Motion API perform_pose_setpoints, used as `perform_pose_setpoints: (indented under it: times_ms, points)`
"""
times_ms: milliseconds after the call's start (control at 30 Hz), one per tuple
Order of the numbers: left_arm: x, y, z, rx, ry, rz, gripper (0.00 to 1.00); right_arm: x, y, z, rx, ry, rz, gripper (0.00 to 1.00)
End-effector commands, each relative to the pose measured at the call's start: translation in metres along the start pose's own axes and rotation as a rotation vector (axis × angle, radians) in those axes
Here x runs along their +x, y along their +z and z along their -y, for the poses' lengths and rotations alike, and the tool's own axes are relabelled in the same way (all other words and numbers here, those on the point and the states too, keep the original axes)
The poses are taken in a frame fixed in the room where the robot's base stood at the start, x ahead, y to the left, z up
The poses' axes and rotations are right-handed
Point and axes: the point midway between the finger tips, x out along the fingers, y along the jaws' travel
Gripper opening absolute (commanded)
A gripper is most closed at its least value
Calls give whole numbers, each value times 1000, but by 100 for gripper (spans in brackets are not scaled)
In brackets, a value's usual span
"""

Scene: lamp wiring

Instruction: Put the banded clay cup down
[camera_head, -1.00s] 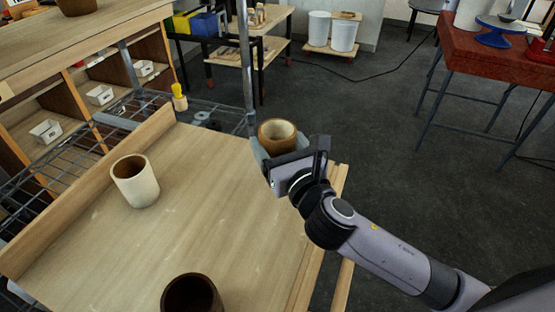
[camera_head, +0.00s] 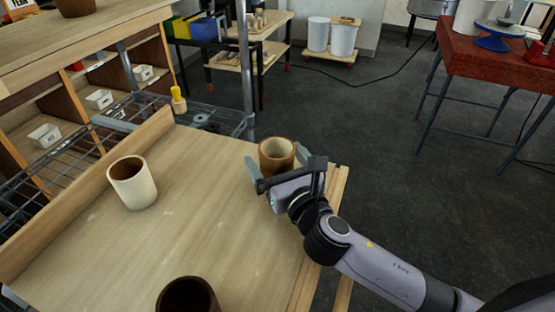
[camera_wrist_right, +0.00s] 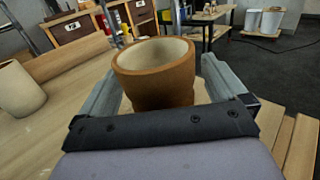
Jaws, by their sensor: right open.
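The banded clay cup (camera_head: 277,157), brown outside with a cream inside, stands upright at the far right part of the wooden board (camera_head: 215,200). In the right wrist view the cup (camera_wrist_right: 155,85) is between the two grey fingers, with small gaps beside its lower body. My right gripper (camera_head: 277,164) is open around the cup. The cup's foot is partly hidden by the gripper in the head view. My left gripper is not in view.
A cream cup (camera_head: 133,184) stands on the board's left side, and a dark brown cup (camera_head: 188,297) at its near edge. A raised wooden ledge (camera_head: 95,190) runs along the left. The board's middle is clear. Dark floor lies to the right.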

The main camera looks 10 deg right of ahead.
Motion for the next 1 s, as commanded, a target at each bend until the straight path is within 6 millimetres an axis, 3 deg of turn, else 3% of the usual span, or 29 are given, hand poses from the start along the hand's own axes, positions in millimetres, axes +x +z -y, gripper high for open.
perform_pose_setpoints:
  times_ms: [167,700,1000]
  points:
    - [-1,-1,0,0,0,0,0,-4,3,0,-1,0,-1,99]
    - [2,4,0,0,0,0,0,-98,2,0,0,1,-2,99]
    - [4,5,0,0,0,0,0,-120,4,0,0,0,0,99]
